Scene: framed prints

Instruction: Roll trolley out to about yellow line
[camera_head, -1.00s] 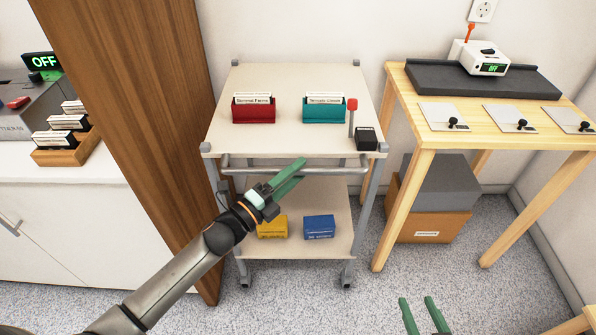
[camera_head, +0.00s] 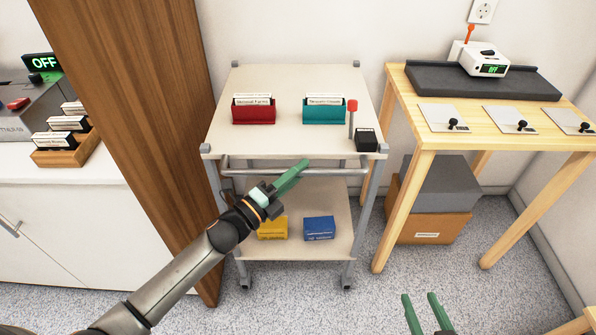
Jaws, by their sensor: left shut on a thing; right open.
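The trolley (camera_head: 294,146) is a grey-framed cart with a cream top and a lower shelf, standing on castors against the back wall. A grey handle rail (camera_head: 340,171) runs across its front, just below the top. My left gripper (camera_head: 299,168) reaches in from the left and is shut on the handle rail, its green fingers covering part of it. My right gripper (camera_head: 428,302) is open and empty at the bottom edge, above the floor, away from the trolley. No yellow line shows in this view.
The trolley carries a red card box (camera_head: 253,112), a teal card box (camera_head: 324,111) and a small black box (camera_head: 366,139). A wooden panel (camera_head: 140,130) stands close on its left, a wooden table (camera_head: 420,134) on its right. Speckled floor (camera_head: 310,300) in front is clear.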

